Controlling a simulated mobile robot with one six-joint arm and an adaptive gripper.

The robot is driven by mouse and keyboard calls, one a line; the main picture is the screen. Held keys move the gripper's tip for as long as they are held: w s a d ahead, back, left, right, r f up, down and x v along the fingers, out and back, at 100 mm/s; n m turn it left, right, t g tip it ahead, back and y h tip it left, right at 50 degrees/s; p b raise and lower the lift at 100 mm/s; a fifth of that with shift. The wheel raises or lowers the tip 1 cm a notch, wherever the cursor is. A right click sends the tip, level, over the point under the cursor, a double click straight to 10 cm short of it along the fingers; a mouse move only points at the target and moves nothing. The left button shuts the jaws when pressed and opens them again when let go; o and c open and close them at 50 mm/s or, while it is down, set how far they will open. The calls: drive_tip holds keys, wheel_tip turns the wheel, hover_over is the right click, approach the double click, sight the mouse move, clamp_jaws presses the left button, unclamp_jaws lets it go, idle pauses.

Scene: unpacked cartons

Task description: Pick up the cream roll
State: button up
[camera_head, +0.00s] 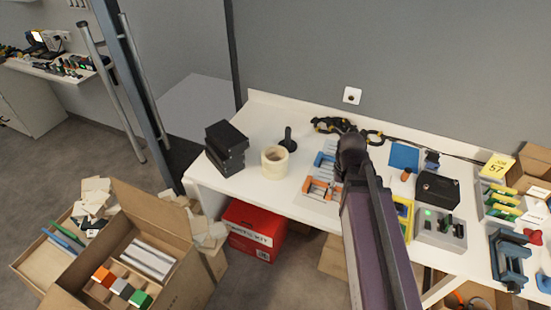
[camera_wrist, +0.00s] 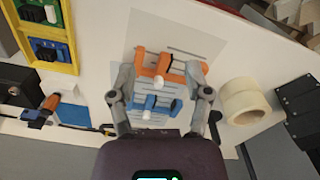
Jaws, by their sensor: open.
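The cream roll (camera_head: 275,162) stands on the white table near its front left part, with its round hole facing up. In the wrist view the cream roll (camera_wrist: 238,100) is to the right of my gripper, apart from it. My gripper (camera_wrist: 160,92) is open, its two fingers spread on either side of an orange and blue clamp-like item seen below. No object is clearly held. In the head view my gripper (camera_head: 350,150) is right of the roll, and its fingers are mostly hidden by my arm.
Black boxes (camera_head: 225,148) are stacked left of the roll, and a black upright piece (camera_head: 288,139) stands behind it. Orange and blue clamps (camera_head: 322,188) lie on a sheet to its right. A black cable tool (camera_head: 340,127) lies behind. The table's front edge (camera_head: 255,200) is close.

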drive_tip(key=w+a+r+p, duration=0.1)
drive_tip(key=w+a, duration=0.3)
drive_tip(key=w, duration=0.3)
drive_tip(key=w+a+r, duration=0.1)
drive_tip(key=w+a, duration=0.4)
drive_tip(key=w, duration=0.2)
drive_tip(key=m+p, duration=0.1)
hover_over(287, 155)
drive_tip(key=shift+s+a+r, duration=0.2)
drive_tip(key=shift+r, duration=0.05)
drive_tip(key=shift+f, duration=0.15)
wheel_tip(287, 155, down, 8)
drive_tip(key=b, duration=0.8)
drive_tip(key=shift+f, duration=0.15)
drive_tip(key=shift+f, duration=0.1)
drive_tip(key=shift+w+d+f+b, duration=0.1)
drive_tip(key=shift+w+f+b, duration=0.05)
drive_tip(key=shift+f+b, duration=2.5)
drive_tip(key=shift+r, duration=0.15)
